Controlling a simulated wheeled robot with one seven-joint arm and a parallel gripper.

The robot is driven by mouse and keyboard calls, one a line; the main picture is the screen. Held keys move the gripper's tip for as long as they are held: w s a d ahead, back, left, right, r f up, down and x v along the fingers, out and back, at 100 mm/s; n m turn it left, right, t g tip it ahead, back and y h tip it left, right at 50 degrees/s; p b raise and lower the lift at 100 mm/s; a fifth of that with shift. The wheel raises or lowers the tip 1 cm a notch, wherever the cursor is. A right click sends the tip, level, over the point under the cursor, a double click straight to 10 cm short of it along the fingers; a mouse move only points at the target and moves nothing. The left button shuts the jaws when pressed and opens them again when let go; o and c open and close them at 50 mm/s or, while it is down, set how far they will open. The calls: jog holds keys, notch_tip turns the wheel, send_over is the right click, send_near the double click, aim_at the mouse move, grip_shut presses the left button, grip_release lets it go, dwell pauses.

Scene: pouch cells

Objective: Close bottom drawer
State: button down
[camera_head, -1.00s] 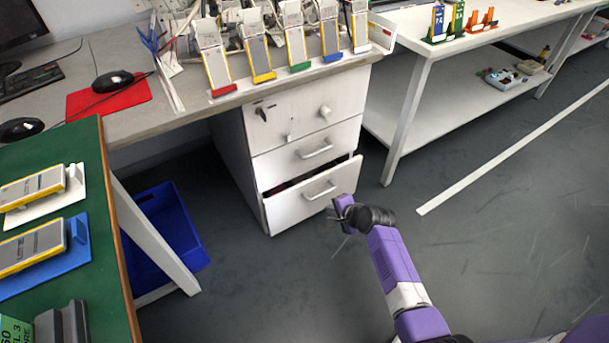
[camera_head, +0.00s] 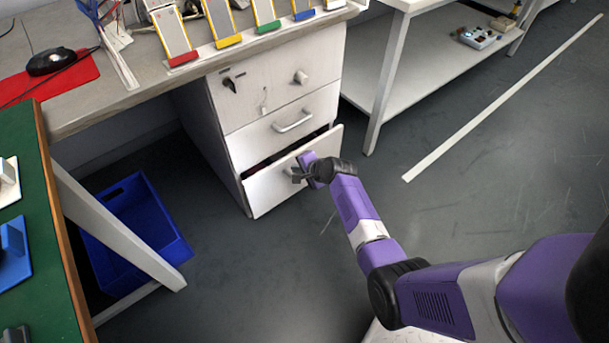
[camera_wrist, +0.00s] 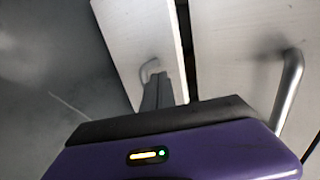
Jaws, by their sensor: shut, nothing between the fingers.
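The bottom drawer (camera_head: 265,190) of the white cabinet stands partly pulled out, with a dark gap above its front panel. In the wrist view its white front (camera_wrist: 135,35) and its bar handle (camera_wrist: 149,68) show just beyond my fingers. My gripper (camera_head: 297,175) is shut and empty, right in front of the drawer front at its handle. Its grey fingertips also show in the wrist view (camera_wrist: 157,92), overlapping part of the handle. I cannot tell whether they touch the drawer. In the head view my gripper mostly hides the handle.
The middle drawer (camera_head: 262,128) above is shut, and its handle (camera_wrist: 290,85) is close to my wrist. A blue bin (camera_head: 135,225) stands on the floor to the left, beside the green table (camera_head: 60,260). A white shelf table (camera_head: 400,75) is at the right.

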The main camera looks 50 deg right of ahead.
aim_at(285, 158)
jog(key=shift+w+d+r+b, duration=0.1)
jog(key=shift+w+d+b, duration=0.1)
jog(key=shift+w, duration=0.55)
jog(key=shift+w+d+b, duration=0.2)
jog(key=shift+w, duration=0.5)
jog(key=shift+w+d+b, duration=0.2)
jog(key=shift+w, duration=0.45)
jog(key=shift+w+d+b, duration=0.15)
jog(key=shift+w+b, duration=0.05)
jog(key=shift+w, duration=0.4)
